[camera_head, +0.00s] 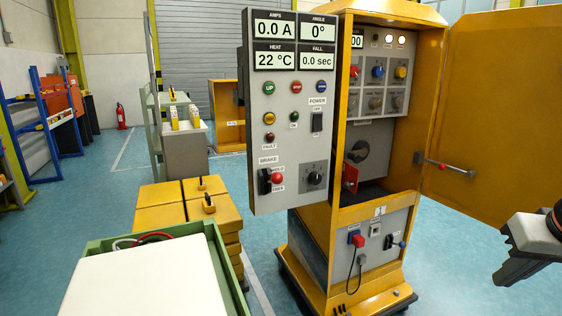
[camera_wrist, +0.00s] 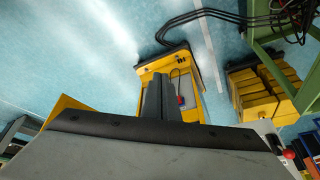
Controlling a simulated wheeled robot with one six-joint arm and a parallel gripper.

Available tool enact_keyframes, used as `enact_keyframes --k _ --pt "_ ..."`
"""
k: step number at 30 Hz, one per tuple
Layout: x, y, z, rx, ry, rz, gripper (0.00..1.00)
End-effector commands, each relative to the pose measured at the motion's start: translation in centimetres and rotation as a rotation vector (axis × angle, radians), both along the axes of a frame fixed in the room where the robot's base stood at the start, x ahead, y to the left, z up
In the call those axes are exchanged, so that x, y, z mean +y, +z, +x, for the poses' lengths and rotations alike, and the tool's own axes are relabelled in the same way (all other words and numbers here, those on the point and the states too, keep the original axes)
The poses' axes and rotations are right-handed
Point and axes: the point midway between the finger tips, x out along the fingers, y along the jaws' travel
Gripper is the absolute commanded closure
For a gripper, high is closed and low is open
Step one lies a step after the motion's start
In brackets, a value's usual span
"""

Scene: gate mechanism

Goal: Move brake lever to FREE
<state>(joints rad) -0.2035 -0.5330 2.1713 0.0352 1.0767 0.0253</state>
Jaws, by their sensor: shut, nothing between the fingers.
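The brake lever has a red ball knob (camera_head: 277,178) on a black base, low on the left of the grey control panel (camera_head: 258,140). The knob points out from the panel under the BRAKE label. Small labels stand just above and below the knob, partly covered; I cannot tell which one it is set to. In the wrist view a red knob (camera_wrist: 289,154) shows at the lower right edge. My gripper (camera_head: 505,278) is at the right edge of the head view, far from the lever. In the wrist view its dark fingers (camera_wrist: 163,82) are together and empty.
A yellow cabinet (camera_head: 342,130) stands behind the panel, its door (camera_head: 500,110) swung open to the right. A green cart (camera_head: 215,255) with a white top fills the lower left, beside stacked yellow blocks (camera_head: 160,215). Blue floor (camera_head: 450,260) is clear between cabinet and gripper.

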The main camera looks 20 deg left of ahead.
Motion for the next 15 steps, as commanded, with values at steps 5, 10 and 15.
enact_keyframes --k 5,10,15 --pt "4.2 4.4 3.9 0.000 0.069 0.019 1.00" --pt "8.6 8.0 7.1 0.001 0.133 0.035 1.00" --pt "13.5 11.3 9.9 0.003 0.198 0.052 1.00"
